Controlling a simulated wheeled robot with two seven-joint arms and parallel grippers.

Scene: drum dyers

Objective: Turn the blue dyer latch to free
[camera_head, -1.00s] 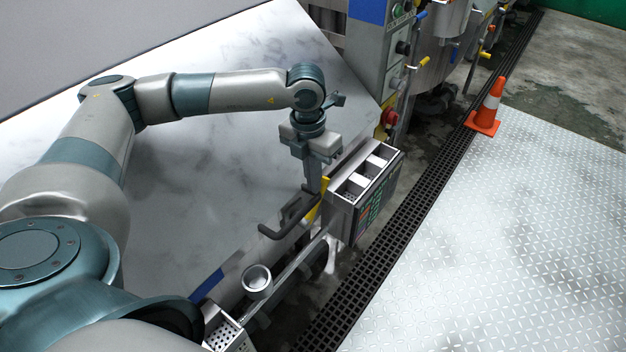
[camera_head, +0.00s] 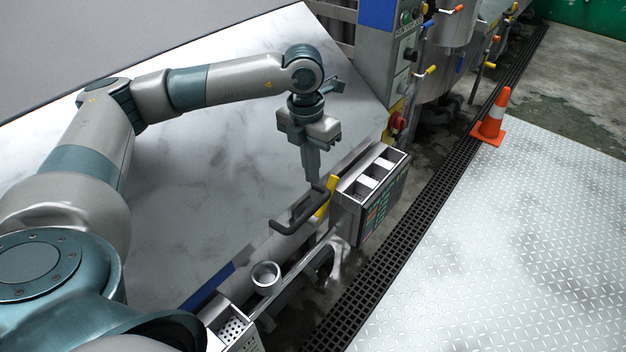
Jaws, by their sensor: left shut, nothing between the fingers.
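A dark bent handle (camera_head: 299,212), which may be the latch, lies along the near edge of a pale marbled surface in the head view. A yellow piece (camera_head: 327,196) sits just right of it. A blue strip (camera_head: 208,286) marks the same edge lower left. My left gripper (camera_head: 313,181) points down, shut and empty, with its tips just above or at the handle's far end. I cannot tell whether they touch it. The link between the handle and its mount is partly hidden. My right gripper is not in view.
A steel box with compartments and a control panel (camera_head: 382,207) stands right of the handle. A small round cup (camera_head: 265,276) and a perforated tray (camera_head: 233,331) are nearer. An orange cone (camera_head: 490,118) stands beyond the floor grate (camera_head: 408,243). The metal floor is clear.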

